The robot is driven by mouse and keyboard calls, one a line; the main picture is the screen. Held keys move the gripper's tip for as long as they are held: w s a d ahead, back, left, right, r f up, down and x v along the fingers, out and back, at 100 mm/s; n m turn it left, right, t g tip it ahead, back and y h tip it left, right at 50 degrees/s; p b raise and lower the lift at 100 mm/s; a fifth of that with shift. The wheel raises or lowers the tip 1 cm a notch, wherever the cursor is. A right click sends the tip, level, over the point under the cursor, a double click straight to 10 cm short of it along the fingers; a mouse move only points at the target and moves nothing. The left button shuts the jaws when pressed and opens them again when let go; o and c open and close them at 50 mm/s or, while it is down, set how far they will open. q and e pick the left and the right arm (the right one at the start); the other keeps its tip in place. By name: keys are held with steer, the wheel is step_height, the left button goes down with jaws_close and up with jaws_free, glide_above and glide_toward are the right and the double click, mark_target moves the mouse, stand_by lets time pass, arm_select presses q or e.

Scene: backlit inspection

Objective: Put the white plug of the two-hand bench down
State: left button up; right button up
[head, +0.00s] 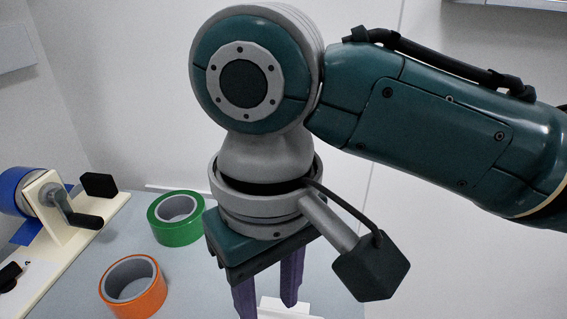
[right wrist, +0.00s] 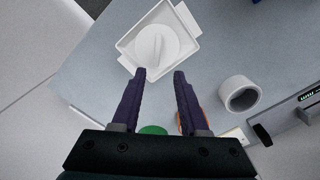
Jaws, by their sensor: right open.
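The white plug (right wrist: 157,45), a round disc with a raised ridge across it, lies in a square white tray (right wrist: 187,18) in the right wrist view. My right gripper (right wrist: 160,73) is open, its two purple fingers pointing at the near side of the tray. Nothing shows between the fingers, and they look apart from the plug. In the head view the right gripper (head: 268,298) hangs down over the bench, and a white piece shows at the bottom edge behind its fingers; the plug cannot be made out there. My left gripper is in neither view.
A green tape roll (head: 176,218) and an orange tape roll (head: 133,287) lie left of the right gripper on the grey bench (head: 110,240). A crank stand (head: 50,210) with blue tape is at the far left. The right wrist view shows a pale roll (right wrist: 240,94) beside the tray.

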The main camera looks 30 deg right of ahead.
steer(key=s+a+f+t+y, duration=0.2)
steer(key=s+y, duration=0.1)
steer(key=s, duration=0.3)
steer(key=s+d+t+h, duration=0.1)
steer(key=s+d+h, duration=0.2)
steer(key=s+d, duration=0.3)
steer(key=d, duration=0.5)
steer(key=shift+d+r+t, duration=0.3)
steer(key=shift+d, duration=0.05)
